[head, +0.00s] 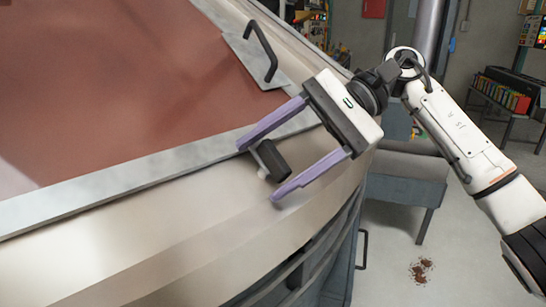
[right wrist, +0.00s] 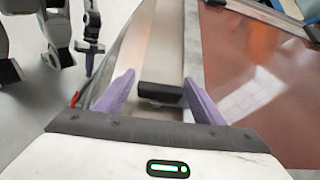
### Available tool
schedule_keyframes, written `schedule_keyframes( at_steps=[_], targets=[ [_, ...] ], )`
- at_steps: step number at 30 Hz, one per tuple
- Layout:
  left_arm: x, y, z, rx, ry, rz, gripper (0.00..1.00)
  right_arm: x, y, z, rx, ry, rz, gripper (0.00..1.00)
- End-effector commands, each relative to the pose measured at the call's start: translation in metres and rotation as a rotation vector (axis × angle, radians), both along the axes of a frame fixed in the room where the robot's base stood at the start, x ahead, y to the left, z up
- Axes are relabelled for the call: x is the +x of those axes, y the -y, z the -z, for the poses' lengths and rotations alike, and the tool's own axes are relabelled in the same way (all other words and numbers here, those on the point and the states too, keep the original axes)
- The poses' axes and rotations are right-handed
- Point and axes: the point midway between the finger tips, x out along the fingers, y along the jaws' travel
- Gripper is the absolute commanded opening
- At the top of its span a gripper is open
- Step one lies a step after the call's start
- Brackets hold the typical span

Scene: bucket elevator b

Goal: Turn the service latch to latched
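The service latch (head: 272,160) appears as a short black handle with a pale pivot, on the cream rim of the large curved housing. In the right wrist view the black handle (right wrist: 160,93) lies crosswise between the fingers. My right gripper (head: 259,174) is open, with its purple fingers on either side of the latch. In the head view the upper finger is close to the handle; contact cannot be told. A clear gap shows on the lower finger's side. My left gripper (right wrist: 90,60) shows small at upper left in the right wrist view; its opening is unclear.
A reddish-brown panel (head: 110,75) with a grey metal border fills the housing top. A black bar handle (head: 262,50) stands on its corner plate. A grey bench (head: 405,185) and a shelf with colourful items (head: 505,95) stand behind. Brown debris (head: 420,270) lies on the floor.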

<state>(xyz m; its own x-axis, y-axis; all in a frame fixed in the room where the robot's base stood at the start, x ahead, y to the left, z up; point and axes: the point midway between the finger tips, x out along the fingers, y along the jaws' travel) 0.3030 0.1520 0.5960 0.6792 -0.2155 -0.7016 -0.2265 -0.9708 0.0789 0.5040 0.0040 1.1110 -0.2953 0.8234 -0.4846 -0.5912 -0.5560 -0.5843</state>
Motion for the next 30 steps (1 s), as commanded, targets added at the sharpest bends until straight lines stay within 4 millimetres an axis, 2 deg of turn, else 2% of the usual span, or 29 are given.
schedule_keyframes(
  at_steps=[9,13,24,30],
  targets=[
    [0.0,-0.001,-0.001,0.003,0.001,0.001,0.0,0.0,0.0,-0.001,0.002,-0.002,0.001,0.69],
    [0.0,-0.002,0.0,0.004,0.001,0.003,0.0,0.004,0.008,-0.006,0.002,-0.001,0.004,0.69],
    [0.0,-0.002,-0.004,0.004,0.001,0.001,0.0,0.024,0.065,-0.04,0.002,-0.002,0.004,0.69],
    [0.001,-0.002,-0.007,0.003,0.005,0.0,0.0,0.03,0.082,-0.049,0.002,-0.002,0.002,0.69]
  ],
)
